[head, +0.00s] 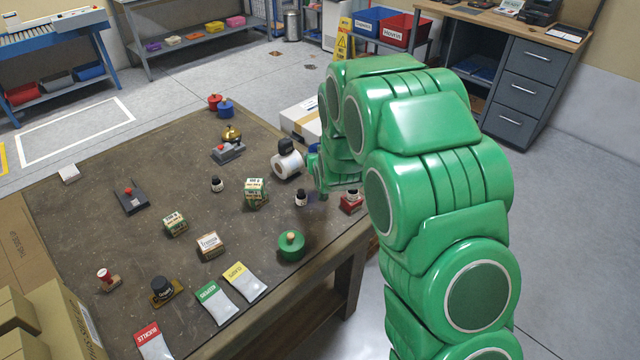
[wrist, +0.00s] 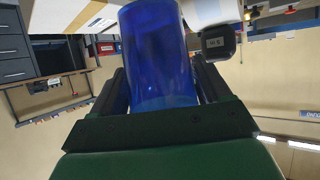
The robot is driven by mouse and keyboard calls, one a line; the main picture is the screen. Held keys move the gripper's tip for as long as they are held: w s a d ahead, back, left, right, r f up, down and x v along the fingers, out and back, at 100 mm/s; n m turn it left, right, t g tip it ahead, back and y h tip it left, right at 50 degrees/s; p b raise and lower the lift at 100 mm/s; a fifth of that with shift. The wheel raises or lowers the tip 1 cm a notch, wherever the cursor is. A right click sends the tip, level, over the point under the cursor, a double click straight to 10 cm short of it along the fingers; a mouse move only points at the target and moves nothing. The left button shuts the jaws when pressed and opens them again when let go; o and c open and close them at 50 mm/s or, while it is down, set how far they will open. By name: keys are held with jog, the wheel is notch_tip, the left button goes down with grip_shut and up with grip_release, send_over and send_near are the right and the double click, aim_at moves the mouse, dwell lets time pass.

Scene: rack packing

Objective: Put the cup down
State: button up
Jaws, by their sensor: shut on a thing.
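The blue cup (wrist: 158,50) fills the middle of the wrist view. It looks smooth and slightly see-through. My gripper (wrist: 160,82) has one dark finger on each side of the cup and is shut on it. In the head view my green arm reaches over the right edge of the brown table (head: 110,235), and its end is low by that edge. The arm hides most of the gripper and cup there. Whether the cup touches the tabletop cannot be told.
A green round pot (head: 291,247) and a small box (head: 255,192) are nearby. The table's left middle has bare room.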

jog(key=shift+f, duration=3.75)
jog(key=shift+f, duration=0.1)
jog(key=o, duration=1)
jog(key=shift+s+r, duration=0.1)
jog(key=shift+r, duration=0.1)
jog(key=v, duration=0.7)
jog(key=shift+s, duration=0.15)
